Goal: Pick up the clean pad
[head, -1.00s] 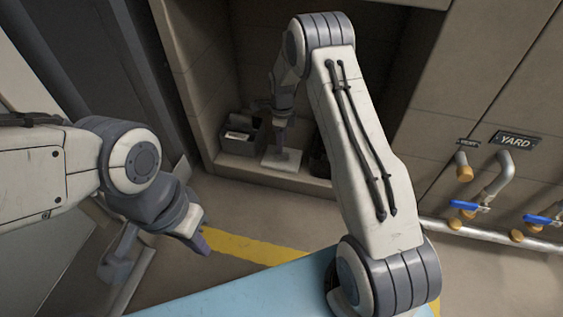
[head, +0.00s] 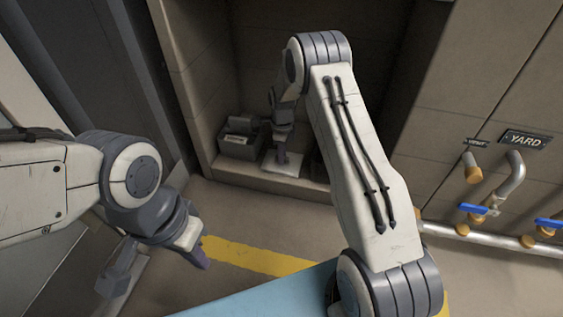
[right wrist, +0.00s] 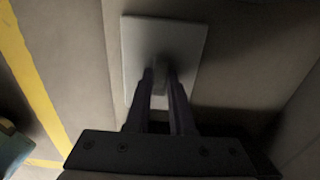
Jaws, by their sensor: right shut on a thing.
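The clean pad, a pale flat square (head: 292,169), is in the low alcove at the back in the head view. It also shows in the right wrist view (right wrist: 187,40), below the fingers. My right gripper (head: 281,159) reaches down at the pad's middle. In the right wrist view its two fingers (right wrist: 160,76) are close together and shut on a small grey raised part of the pad. Whether the pad is clear of the alcove floor is hard to tell. My left gripper (head: 199,258) hangs empty above the floor at left, its jaw gap not clear.
A dark open bin (head: 240,146) stands left of the pad in the alcove. A light blue surface (head: 270,296) lies in front. Pipes with blue-handled valves (head: 473,209) line the right wall under a YARD sign (head: 525,139). The floor has a yellow stripe (head: 250,256).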

